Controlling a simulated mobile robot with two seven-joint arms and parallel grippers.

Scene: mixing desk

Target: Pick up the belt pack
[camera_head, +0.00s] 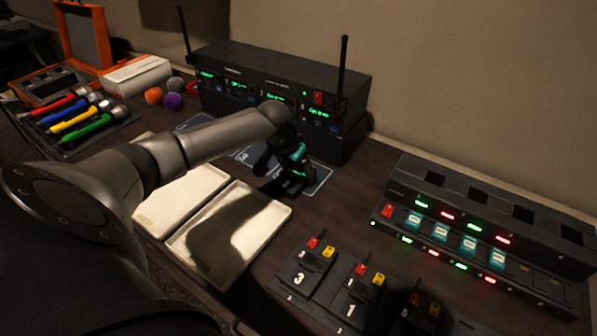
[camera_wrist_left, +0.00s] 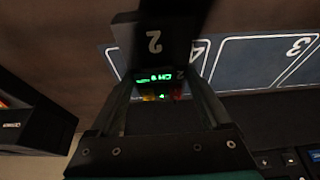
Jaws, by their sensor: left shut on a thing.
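My left gripper (camera_head: 288,172) reaches over the numbered dark blue mat (camera_head: 320,177) in front of the large black base unit. In the left wrist view my gripper (camera_wrist_left: 163,92) is shut on a black belt pack marked 2 (camera_wrist_left: 152,46). Its green-lit display and its red and yellow buttons show between the fingers. In the head view the gripper mostly hides this pack, and I cannot tell whether it touches the mat. Other belt packs, marked 3 (camera_head: 301,277), 1 (camera_head: 350,308) and 5 (camera_head: 412,310), stand at the front. My right gripper is not in view.
The base unit (camera_head: 280,75) with two upright antennas stands behind the mat. A charger rack (camera_head: 480,230) with lit displays is at the right. Two pale trays (camera_head: 270,222) lie left of the belt packs. Coloured torches (camera_head: 75,118) and small balls (camera_head: 172,101) are at the far left.

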